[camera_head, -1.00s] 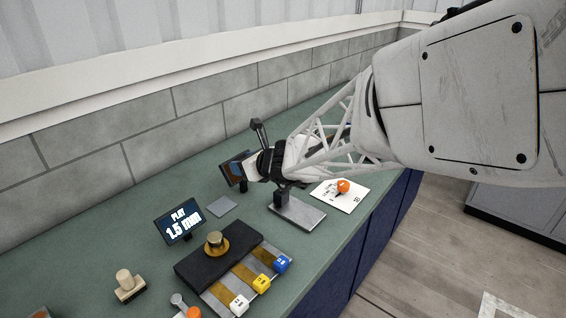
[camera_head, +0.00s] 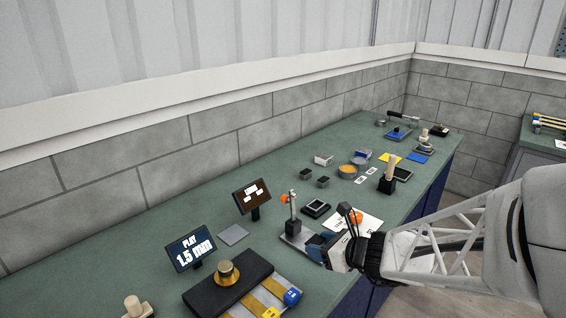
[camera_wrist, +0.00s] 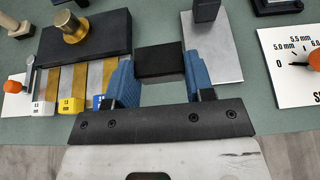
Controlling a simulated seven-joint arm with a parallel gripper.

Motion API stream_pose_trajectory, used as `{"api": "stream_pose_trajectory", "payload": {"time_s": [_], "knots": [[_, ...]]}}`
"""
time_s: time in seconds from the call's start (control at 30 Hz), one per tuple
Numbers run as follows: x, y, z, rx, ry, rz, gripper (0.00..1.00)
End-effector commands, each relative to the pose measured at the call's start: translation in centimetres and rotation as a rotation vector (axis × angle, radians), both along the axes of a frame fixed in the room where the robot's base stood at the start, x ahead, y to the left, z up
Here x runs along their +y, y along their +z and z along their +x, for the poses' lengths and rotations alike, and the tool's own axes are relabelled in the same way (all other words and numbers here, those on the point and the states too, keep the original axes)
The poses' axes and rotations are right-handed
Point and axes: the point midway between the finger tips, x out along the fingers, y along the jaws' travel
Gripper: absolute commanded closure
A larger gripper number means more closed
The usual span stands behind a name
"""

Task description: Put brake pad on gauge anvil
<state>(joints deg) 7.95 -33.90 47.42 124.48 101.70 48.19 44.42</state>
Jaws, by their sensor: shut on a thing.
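My gripper (camera_wrist: 158,68) has blue fingers shut on a dark block, the brake pad (camera_wrist: 160,60), in the wrist view. The pad spans the gap between the fingers. The gauge, a grey metal plate (camera_wrist: 222,50) with a dark upright post (camera_wrist: 206,10), lies just beyond and to the right of the pad. In the head view my gripper (camera_head: 322,248) is at the front edge of the gauge plate (camera_head: 291,238), near its post (camera_head: 293,212). The pad is mostly hidden there. I cannot tell whether it touches the plate.
A black block with a brass knob (camera_head: 226,273) and labelled strips stand left. Two small screens (camera_head: 191,248) (camera_head: 252,196) stand behind. A white dial card with an orange knob (camera_head: 362,222) lies right of the gauge. A square grey plate (camera_head: 233,235) lies left of it.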

Motion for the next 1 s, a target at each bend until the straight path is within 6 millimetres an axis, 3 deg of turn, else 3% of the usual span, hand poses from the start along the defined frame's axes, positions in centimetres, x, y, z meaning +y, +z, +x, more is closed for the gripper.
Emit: {"api": "stream_pose_trajectory", "payload": {"time_s": [0.2, 0.43, 1.0], "knots": [[-2.1, -1.4, -3.5, 0.002, -0.003, 0.010, 0.79], [-3.2, -2.4, -6.1, 0.003, -0.003, 0.018, 0.79], [-3.4, -2.7, -6.8, 0.003, -0.001, 0.021, 0.79]]}}
